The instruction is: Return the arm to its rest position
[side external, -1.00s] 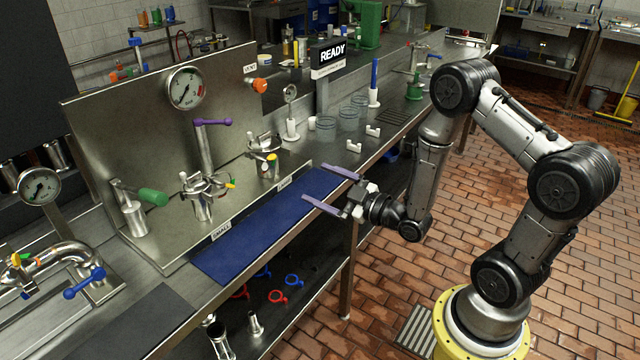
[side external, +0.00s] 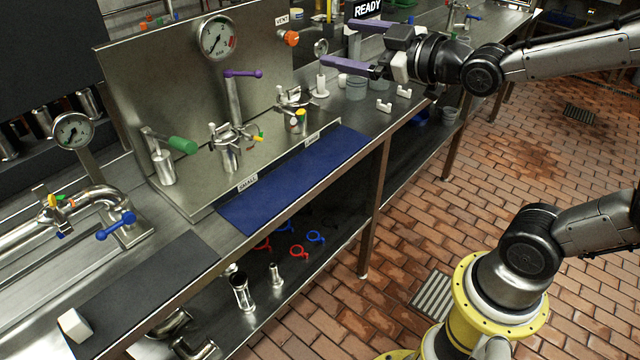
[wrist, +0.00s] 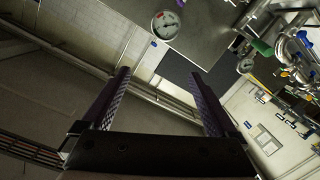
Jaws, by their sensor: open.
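My gripper (side external: 360,45) is raised at the top right of the side external view, with its two purple fingers pointing left. The fingers are spread wide with nothing between them. In the wrist view my gripper (wrist: 165,100) also shows open and empty, with wall and pipes beyond it. My arm reaches in from the right edge, and part of it lies outside the side external view. The gripper appears in front of the far part of the bench and touches nothing that I can see.
The steel bench carries a blue mat (side external: 300,180), a panel with a gauge (side external: 219,38), a purple-handled valve (side external: 232,95) and a green-handled valve (side external: 165,155). A blue-handled pipe valve (side external: 100,225) stands at left. Rings lie on the lower shelf.

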